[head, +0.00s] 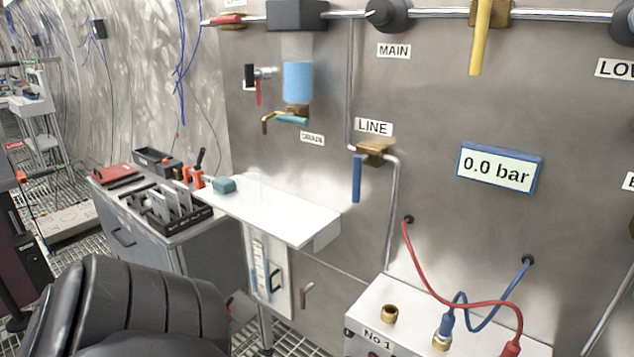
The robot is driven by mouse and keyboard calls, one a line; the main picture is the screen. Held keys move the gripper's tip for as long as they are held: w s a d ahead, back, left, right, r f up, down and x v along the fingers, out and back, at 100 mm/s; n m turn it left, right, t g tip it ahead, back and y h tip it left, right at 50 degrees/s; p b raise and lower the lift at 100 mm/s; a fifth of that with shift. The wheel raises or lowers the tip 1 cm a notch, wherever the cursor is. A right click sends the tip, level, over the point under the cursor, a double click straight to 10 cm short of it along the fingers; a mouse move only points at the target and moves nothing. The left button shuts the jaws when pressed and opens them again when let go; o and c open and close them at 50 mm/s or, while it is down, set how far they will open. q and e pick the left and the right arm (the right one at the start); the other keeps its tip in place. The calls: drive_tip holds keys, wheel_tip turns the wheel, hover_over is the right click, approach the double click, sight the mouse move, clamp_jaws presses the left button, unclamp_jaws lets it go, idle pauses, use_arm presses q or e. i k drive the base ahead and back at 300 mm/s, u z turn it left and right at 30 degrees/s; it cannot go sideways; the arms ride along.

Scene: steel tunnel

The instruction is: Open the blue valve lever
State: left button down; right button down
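The blue valve lever (357,178) hangs straight down from a brass valve body (376,151) on the pipe, just below the label LINE (373,127). Nothing touches the lever. A black ribbed arm link of mine fills the bottom left corner, well away from the lever. Neither gripper's fingers show in the head view.
A white shelf (270,212) juts out below and left of the lever. A yellow lever (480,38) hangs from the upper pipe, and a teal lever (291,118) is at the drain. The display (499,168) reads 0.0 bar. A box (368,300) with red and blue hoses stands below.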

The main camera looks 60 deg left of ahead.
sight(359, 160)
drive_tip(key=u, duration=3.7)
drive_tip(key=i, duration=1.15)
drive_tip(key=z, duration=2.45)
